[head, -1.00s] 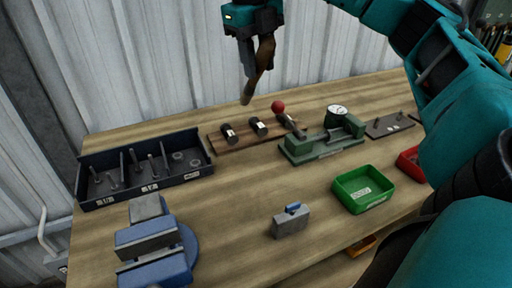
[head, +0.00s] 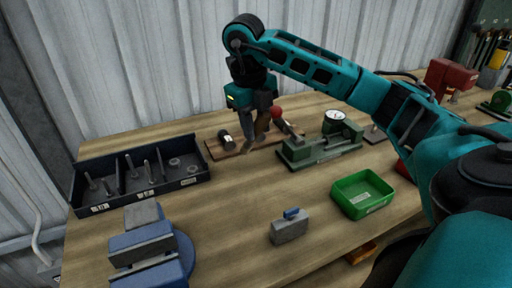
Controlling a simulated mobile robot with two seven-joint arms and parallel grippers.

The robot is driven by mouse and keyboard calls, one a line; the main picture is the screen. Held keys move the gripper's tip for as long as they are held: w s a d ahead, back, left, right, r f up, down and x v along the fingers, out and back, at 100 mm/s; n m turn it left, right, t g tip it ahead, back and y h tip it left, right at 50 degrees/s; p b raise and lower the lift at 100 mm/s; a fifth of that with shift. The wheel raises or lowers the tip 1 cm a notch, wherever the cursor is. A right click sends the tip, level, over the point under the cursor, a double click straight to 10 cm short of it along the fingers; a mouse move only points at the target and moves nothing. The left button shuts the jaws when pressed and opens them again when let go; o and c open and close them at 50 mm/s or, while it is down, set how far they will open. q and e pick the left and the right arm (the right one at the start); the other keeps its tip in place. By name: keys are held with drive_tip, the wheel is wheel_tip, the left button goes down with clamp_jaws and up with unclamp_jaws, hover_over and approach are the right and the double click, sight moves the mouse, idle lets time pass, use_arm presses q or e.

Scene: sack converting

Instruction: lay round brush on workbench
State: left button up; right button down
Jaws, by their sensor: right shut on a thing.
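My right gripper (head: 260,112) reaches in from the right and points down over the far middle of the workbench (head: 232,215). It is shut on the round brush (head: 262,124), a brown, slim thing that hangs down at a tilt from the jaws. The brush's lower end is low over the bench near the front edge of a brown wooden rack; I cannot tell whether it touches. My left gripper is not in view.
The wooden rack (head: 217,150) with dark cylinders stands behind the brush. A green fixture with a dial (head: 318,152) is to its right, a dark divided tray (head: 140,190) to its left. A blue vise (head: 150,250), grey block (head: 289,230) and green bin (head: 362,206) stand nearer. Bare wood lies between.

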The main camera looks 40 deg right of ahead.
drive_tip(key=shift+f, duration=0.75)
wheel_tip(320, 180, down, 4)
drive_tip(key=shift+r, duration=0.1)
drive_tip(key=shift+f, duration=0.2)
drive_tip(key=c, duration=0.8)
unclamp_jaws()
